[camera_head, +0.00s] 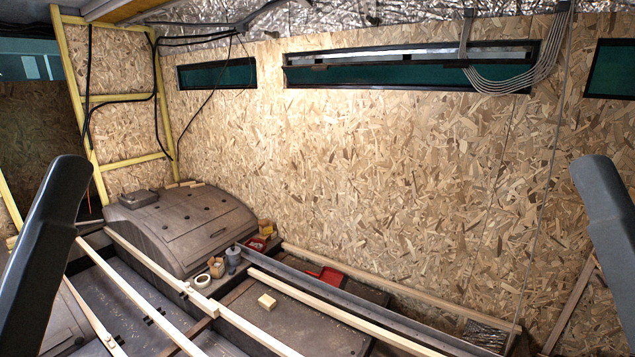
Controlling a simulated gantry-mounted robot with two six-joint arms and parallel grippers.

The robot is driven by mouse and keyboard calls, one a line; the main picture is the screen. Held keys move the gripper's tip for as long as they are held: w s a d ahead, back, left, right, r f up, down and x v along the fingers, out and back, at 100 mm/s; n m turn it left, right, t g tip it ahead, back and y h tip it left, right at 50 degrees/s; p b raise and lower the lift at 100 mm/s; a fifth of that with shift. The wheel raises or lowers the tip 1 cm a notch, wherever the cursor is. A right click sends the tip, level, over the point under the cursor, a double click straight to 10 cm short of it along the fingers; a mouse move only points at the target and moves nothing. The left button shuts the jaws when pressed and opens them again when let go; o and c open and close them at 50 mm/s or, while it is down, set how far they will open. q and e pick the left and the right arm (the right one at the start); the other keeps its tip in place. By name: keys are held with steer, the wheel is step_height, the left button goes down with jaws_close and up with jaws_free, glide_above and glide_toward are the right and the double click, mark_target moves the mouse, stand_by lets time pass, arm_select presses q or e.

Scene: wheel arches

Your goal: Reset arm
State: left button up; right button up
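A dark grey link of my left arm (45,250) slants up along the left edge. A dark grey link of my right arm (609,220) stands at the right edge. Neither arm reaches over the work area in the middle. Both grippers are outside the picture, so I cannot see whether they hold anything.
A grey-brown wheel arch (180,230) stands against the chipboard wall (370,180). Long wooden battens (150,305) and a dark metal beam (350,300) cross the floor. A tape roll (202,281), a grey cup (233,257), a wooden block (267,301) and a red tray (331,276) lie among them.

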arm_select(q)
step_height(320, 180, up, 9)
steer(key=p, duration=0.5)
steer(key=shift+p, duration=0.3)
arm_select(e)
step_height(320, 180, up, 9)
